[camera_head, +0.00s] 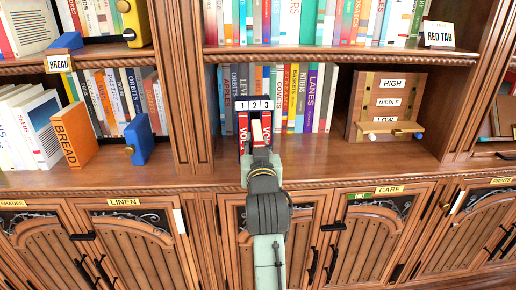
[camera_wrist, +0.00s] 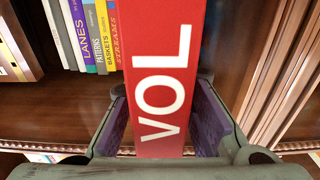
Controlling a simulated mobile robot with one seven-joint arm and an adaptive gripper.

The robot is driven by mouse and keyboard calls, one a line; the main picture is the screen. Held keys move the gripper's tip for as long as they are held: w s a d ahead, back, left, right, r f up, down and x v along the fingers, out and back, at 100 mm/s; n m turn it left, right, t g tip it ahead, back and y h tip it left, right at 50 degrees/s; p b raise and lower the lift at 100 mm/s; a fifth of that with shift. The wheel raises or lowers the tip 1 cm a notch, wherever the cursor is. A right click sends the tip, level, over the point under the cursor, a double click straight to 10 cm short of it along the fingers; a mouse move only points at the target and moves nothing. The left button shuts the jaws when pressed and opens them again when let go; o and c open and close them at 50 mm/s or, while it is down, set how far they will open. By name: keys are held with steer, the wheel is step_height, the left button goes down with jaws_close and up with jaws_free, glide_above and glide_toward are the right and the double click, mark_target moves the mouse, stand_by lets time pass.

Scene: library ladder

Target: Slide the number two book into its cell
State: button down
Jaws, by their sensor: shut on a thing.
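A dark holder with a white strip marked 1, 2, 3 (camera_head: 256,104) stands on the middle shelf. Red spines lettered VOL show below the 1 (camera_head: 243,127) and below the 3 (camera_head: 270,130). My gripper (camera_head: 260,142) is in front of the holder, in line with the 2. In the wrist view, my gripper (camera_wrist: 165,125) is shut on a red book (camera_wrist: 165,85) with large white VOL letters, between purple pads. The book's number does not show. In the head view my gripper hides most of the middle cell, so how deep the book sits cannot be told.
A row of books (camera_head: 305,97) stands right of the holder. A wooden rack marked HIGH, MIDDLE, LOW (camera_head: 390,104) is further right. An upright post (camera_head: 190,90) bounds the bay on the left. The shelf front (camera_head: 330,165) is clear.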

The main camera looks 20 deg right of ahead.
mark_target(258, 141)
steer(key=shift+x, duration=1.55)
steer(key=shift+p+x, duration=0.7)
steer(key=shift+x, duration=1.65)
stand_by(0.7)
steer(key=c, duration=1.3)
jaws_free()
steer(key=v, duration=1.2)
steer(key=shift+r, duration=0.1)
steer(key=shift+c, duration=0.6)
